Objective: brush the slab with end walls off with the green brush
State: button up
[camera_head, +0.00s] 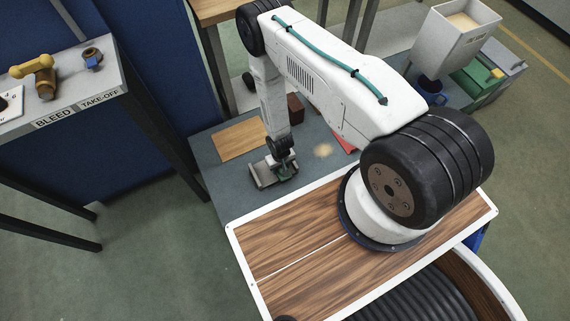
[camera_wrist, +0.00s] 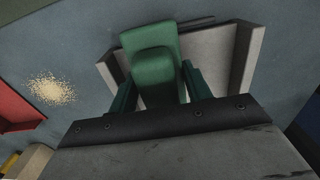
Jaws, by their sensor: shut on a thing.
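My gripper (camera_wrist: 155,95) is shut on the green brush (camera_wrist: 152,50), its jaws on both sides of the handle. The brush is over the grey slab with end walls (camera_wrist: 212,62) and hides part of it. One end wall stands to the right of the brush and the other to its left. I cannot tell whether the bristles touch the slab. In the head view the slab (camera_head: 262,178) lies on the grey-blue table, with my gripper (camera_head: 284,160) right at it and the brush mostly hidden.
A patch of tan crumbs (camera_wrist: 52,90) lies on the table beside the slab, near a red object (camera_wrist: 14,112), partly in view. The head view also shows a wooden board (camera_head: 240,138), a brown block (camera_head: 296,107), a blue mug (camera_head: 431,90) and a white hopper (camera_head: 450,42).

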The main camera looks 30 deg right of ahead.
jog(key=shift+s, duration=0.4)
jog(key=shift+s+r, duration=0.2)
jog(key=shift+w+a+r, duration=0.1)
jog(key=shift+a+r, duration=0.15)
jog(key=shift+r, duration=0.2)
jog(key=shift+d+r, duration=0.15)
jog(key=shift+r, duration=0.45)
jog(key=shift+d+r, duration=0.15)
jog(key=shift+r, duration=2.35)
